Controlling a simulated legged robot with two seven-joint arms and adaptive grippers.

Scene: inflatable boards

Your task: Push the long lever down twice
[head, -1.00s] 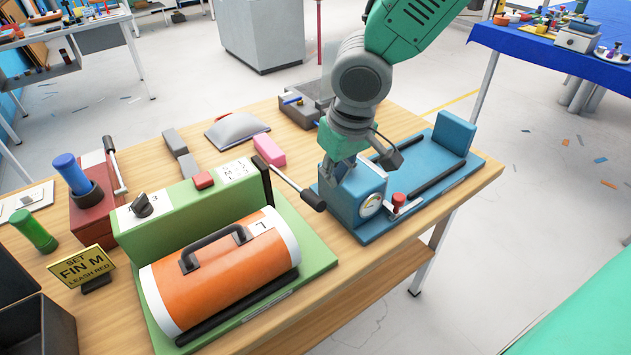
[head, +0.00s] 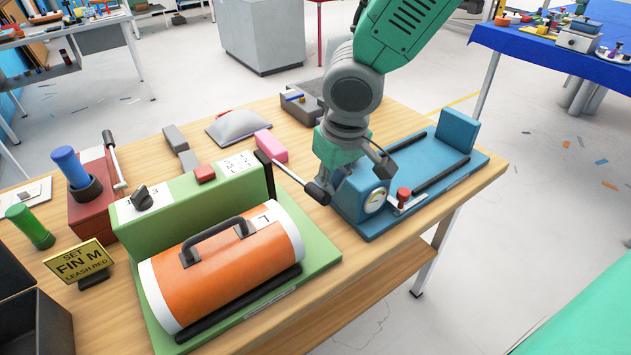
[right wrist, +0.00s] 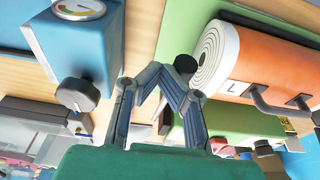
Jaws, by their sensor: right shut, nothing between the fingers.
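The long lever (head: 290,174) is a thin metal rod on the right end of the green station (head: 180,212). It slants down to the right and ends in a black knob (head: 318,194). My right gripper (head: 334,187) is just right of the knob, beside the blue box. In the right wrist view its fingers (right wrist: 157,72) are shut with nothing between them, and the black knob (right wrist: 186,65) appears right beside the tips. I cannot tell whether they touch. My left gripper is out of view.
An orange roll (head: 222,262) with a handle lies on the green station. The blue unit (head: 366,205) with a gauge and red knob (head: 403,194) stands close to my right gripper. A pink block (head: 270,146) lies behind the lever. A red box (head: 95,200) with another lever stands left.

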